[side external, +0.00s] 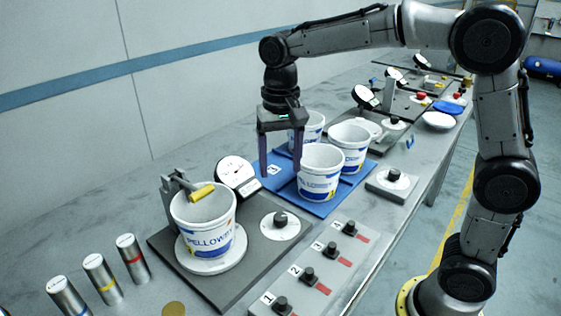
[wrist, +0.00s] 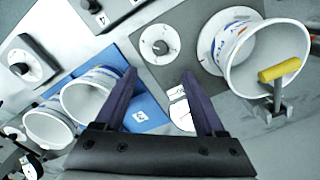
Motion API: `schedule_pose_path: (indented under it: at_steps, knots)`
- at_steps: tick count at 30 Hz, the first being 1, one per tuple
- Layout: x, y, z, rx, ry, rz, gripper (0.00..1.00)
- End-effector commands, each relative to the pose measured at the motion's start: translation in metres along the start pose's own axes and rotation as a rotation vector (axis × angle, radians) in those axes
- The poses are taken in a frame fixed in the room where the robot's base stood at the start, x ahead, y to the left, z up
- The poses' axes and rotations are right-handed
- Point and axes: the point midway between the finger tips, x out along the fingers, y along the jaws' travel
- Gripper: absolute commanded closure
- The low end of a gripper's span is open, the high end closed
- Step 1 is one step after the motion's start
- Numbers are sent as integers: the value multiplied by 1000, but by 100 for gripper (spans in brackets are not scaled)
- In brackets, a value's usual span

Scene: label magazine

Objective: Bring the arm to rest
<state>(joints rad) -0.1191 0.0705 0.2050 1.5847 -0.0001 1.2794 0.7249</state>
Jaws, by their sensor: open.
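My gripper (side external: 280,176) is open with nothing between its fingers. In the side external view it hangs pointing down by the left edge of the blue mat (side external: 318,209), left of the white tubs there. In the wrist view the two dark fingers of my gripper (wrist: 159,75) are spread apart, with the dial gauge (wrist: 181,113) beyond and between them. The arm reaches over the bench from the right. Whether the fingers touch the mat or a tub cannot be told.
Three white tubs, the nearest (side external: 321,172), stand on the blue mat. A labelled tub (side external: 203,225) stands on a round plate on the grey station, with a yellow roller (side external: 201,193) at its rim. Several metal cylinders stand front left. A knob panel (side external: 318,267) lies in front.

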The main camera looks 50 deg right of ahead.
Motion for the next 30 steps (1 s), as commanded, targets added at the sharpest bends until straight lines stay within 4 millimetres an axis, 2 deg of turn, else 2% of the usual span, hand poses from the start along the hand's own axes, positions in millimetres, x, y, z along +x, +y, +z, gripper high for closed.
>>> schedule_pose_path:
  at_steps: [6,8,10,15,19,23,27,30]
  knots:
    - [-1,1,0,3,2,-2,28]
    - [-7,3,-1,6,14,-12,28]
    - [-21,8,1,13,42,-37,28]
    - [-57,47,32,27,124,-103,28]
    - [-66,83,65,-30,205,-153,28]
    - [-60,116,99,-133,295,-187,28]
    - [-36,144,132,-282,393,-199,28]
    - [-14,156,146,-392,438,-188,28]
